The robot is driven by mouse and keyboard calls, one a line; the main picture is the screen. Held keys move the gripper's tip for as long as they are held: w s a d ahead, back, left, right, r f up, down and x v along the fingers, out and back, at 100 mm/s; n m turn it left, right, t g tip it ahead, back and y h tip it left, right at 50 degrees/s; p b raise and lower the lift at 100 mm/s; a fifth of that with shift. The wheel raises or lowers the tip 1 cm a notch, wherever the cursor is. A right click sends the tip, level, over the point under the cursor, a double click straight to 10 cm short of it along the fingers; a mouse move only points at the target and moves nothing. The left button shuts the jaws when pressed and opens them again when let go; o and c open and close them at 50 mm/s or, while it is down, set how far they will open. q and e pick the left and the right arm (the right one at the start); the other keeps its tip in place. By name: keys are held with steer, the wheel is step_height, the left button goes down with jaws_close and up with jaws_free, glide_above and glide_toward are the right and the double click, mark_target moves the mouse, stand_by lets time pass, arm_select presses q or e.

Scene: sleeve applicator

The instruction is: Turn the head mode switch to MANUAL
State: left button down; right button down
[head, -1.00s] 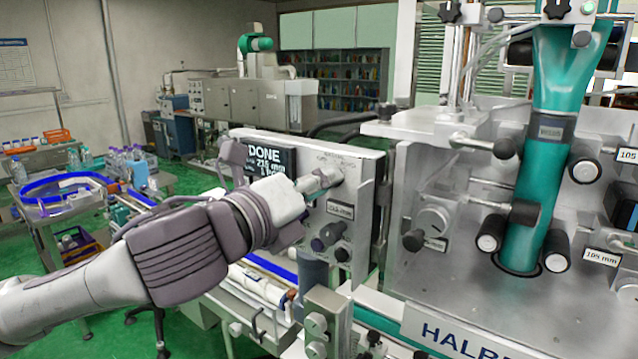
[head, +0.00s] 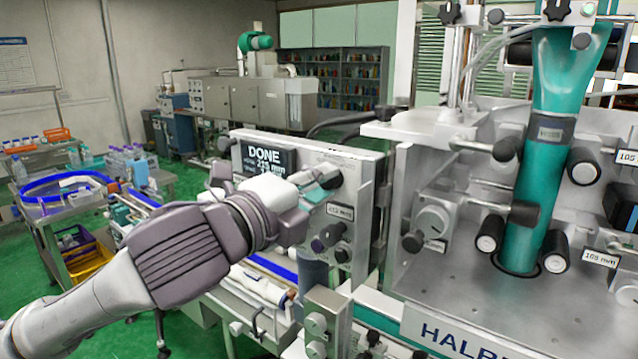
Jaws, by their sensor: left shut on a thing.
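The control panel (head: 362,200) is a grey upright plate left of the machine head, with a black display (head: 266,157) reading DONE. The head mode switch (head: 331,178) appears to be the dark knob near the panel's upper right, largely covered by my fingers; its setting cannot be read. My left gripper (head: 322,186) reaches in from the left, its fingertips at this knob and shut on it. A small label (head: 340,211) and more dark knobs (head: 328,238) sit lower on the panel. My right gripper is not in view.
The machine head with a teal sleeve (head: 546,110) and black rollers stands close on the right. A bench with a blue-edged track (head: 262,262) lies below my left arm. A table with bottles (head: 60,190) stands far left.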

arm_select(q)
steer(key=shift+n, duration=1.1)
steer(key=c, duration=0.9)
jaws_free()
steer(key=shift+c, duration=0.2)
steer(key=v, duration=0.7)
steer(key=shift+s, duration=0.2)
